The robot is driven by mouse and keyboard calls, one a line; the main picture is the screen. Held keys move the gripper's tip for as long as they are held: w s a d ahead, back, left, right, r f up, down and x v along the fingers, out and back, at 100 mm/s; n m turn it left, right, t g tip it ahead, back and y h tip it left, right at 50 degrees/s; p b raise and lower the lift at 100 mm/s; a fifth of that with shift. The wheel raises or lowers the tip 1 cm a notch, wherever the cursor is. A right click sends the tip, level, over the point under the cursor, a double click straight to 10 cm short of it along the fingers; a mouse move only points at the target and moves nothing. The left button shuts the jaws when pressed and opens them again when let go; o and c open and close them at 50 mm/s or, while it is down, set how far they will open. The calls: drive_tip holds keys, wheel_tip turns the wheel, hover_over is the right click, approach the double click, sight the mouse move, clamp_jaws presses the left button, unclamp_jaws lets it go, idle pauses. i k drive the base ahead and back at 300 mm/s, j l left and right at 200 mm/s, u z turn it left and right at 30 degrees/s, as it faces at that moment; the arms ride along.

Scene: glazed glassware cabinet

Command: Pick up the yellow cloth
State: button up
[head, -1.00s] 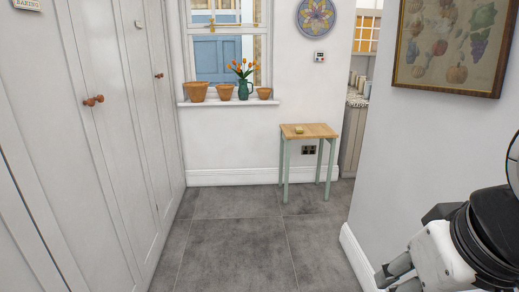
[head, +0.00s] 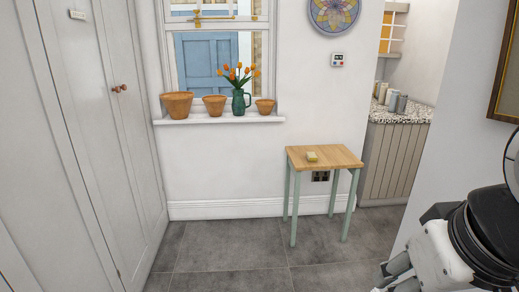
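A small yellow item (head: 312,156), which looks like the folded yellow cloth, lies on top of a small table (head: 340,158) with a wooden top and pale green legs. The table stands against the far wall, under and right of the window. My arm shows at the lower right of the head view, well apart from the table. Its grey finger-like parts (head: 394,272) are partly cut off by the frame edge, and I cannot tell if they are open or shut.
White cupboards (head: 95,150) line the left side. A windowsill (head: 220,118) holds terracotta pots (head: 177,105) and a green jug of orange tulips (head: 239,100). A wall (head: 455,130) stands close on the right. The grey tiled floor (head: 230,255) ahead is clear up to the table.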

sight(311, 157)
drive_tip(key=i, duration=1.9)
drive_tip(key=i+z, duration=0.15)
drive_tip(key=i, duration=0.3)
drive_tip(key=i+j+z, duration=0.2)
drive_tip(key=i, duration=0.3)
drive_tip(key=i+j+z, duration=0.15)
drive_tip(key=i, duration=0.3)
